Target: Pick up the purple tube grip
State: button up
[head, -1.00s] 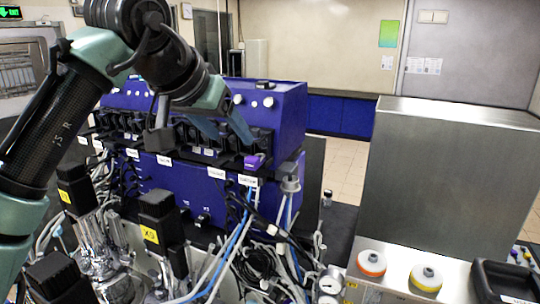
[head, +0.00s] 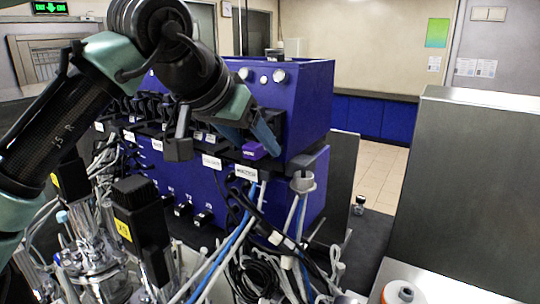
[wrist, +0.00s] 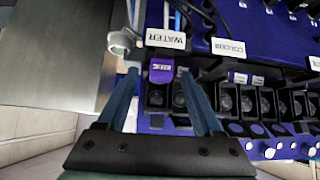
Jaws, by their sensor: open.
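The purple tube grip (head: 254,150) sits at the right end of the row of black clamps on the front of the blue bioreactor unit (head: 300,105). In the wrist view the purple grip (wrist: 162,72) shows between the two blue fingertips of my gripper (wrist: 158,76), above a black clamp slot. My gripper (head: 252,140) is open and empty, its fingers either side of the grip in the picture. I cannot tell whether the tips reach past it or stop short. A white label reading WATER (wrist: 166,39) is beside the grip.
Tubes and cables (head: 245,225) hang below the clamps. A black motor block (head: 138,208) stands in front at left. A grey cylindrical fitting (wrist: 123,42) is close to one finger. A large steel box (head: 460,190) stands at right, with a gap before it.

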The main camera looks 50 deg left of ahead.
jog(key=shift+s+d+r, duration=0.15)
jog(key=shift+s+r, duration=0.2)
jog(key=shift+s, duration=0.35)
jog(key=shift+c, duration=1.3)
jog(key=shift+w+f, duration=0.15)
jog(key=shift+w, duration=0.25)
jog(key=c, duration=0.5)
jog(key=shift+s, duration=0.1)
grip_shut()
jog(key=shift+s, duration=0.15)
jog(key=shift+w, duration=0.25)
